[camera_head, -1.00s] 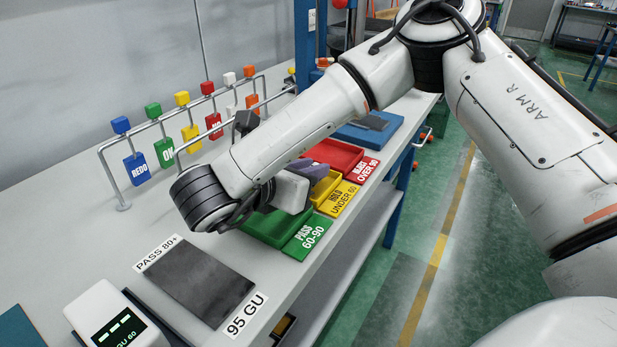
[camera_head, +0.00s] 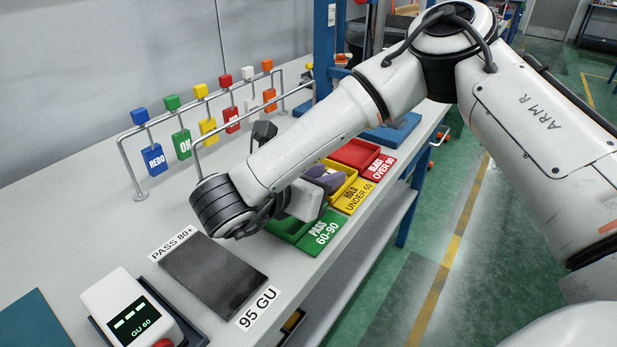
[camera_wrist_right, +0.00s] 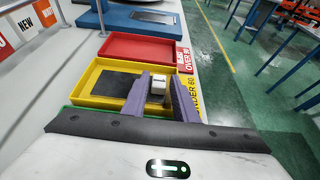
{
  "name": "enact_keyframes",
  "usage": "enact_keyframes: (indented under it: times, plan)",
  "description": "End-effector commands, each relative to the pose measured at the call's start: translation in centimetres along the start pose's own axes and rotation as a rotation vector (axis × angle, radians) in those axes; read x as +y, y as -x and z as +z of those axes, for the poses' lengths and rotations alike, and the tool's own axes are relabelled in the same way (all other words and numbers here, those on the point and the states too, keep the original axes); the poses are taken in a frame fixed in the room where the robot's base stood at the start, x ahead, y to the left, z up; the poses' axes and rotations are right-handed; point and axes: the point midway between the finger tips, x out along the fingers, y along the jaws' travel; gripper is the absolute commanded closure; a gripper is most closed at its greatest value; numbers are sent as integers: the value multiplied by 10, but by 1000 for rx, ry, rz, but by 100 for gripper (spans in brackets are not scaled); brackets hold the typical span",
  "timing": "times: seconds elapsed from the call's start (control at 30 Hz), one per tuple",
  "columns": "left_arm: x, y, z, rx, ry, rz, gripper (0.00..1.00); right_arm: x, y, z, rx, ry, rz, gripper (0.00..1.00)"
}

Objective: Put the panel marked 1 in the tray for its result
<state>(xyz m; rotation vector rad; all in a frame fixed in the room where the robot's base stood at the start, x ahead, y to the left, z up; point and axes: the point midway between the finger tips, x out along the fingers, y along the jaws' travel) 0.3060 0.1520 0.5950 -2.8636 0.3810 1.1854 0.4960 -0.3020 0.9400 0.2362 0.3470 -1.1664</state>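In the right wrist view a dark square panel (camera_wrist_right: 116,84) lies over or in the yellow tray (camera_wrist_right: 84,98); no number on it is legible. My right gripper (camera_wrist_right: 160,94) has its two purple fingers apart, with a small white block (camera_wrist_right: 158,85) between them. A slight gap seems to show beside the block. In the head view this gripper (camera_head: 325,178) is over the yellow "HOLD UNDER 60" tray (camera_head: 352,196). The green "PASS 60-90" tray (camera_head: 290,232) and red "REJECT OVER 90" tray (camera_head: 357,152) flank it. My left gripper is out of view.
A dark plate (camera_head: 213,272) labelled "PASS 80+" and "95 GU" lies nearer on the bench. A white meter (camera_head: 128,308) reads "GU 60". A rail with coloured tags (camera_head: 181,144) stands behind. A blue block (camera_head: 393,133) lies beyond the red tray.

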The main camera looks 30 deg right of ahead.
Motion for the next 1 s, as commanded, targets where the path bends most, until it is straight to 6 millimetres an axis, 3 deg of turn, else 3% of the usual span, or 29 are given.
enact_keyframes:
  times: [0.5,0.7,1.0]
  plan:
    - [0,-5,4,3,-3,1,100,1,101,-1,-4,-1,6,74]
    - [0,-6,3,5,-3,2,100,0,115,0,-2,0,3,74]
    - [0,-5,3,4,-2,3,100,0,116,0,-1,-1,2,74]
